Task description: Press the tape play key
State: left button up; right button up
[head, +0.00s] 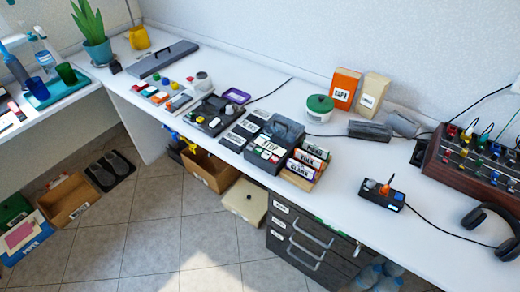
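A dark grey machine with a raised lid (289,128) stands on the white desk near the middle of the view. Pale labelled keys (268,147) lie along its front, too small to read surely. It looks like the tape player, but I cannot tell which key is play. A rack of labelled cassette-like boxes (305,163) stands against its right side. Neither of my grippers shows in this view.
A black box with knobs (212,116) and flat grey labelled pieces (243,129) lie left of the machine. A green-lidded pot (319,107) stands behind. A small switch box (382,194), headphones (490,227) and a wooden mixer (470,165) are right.

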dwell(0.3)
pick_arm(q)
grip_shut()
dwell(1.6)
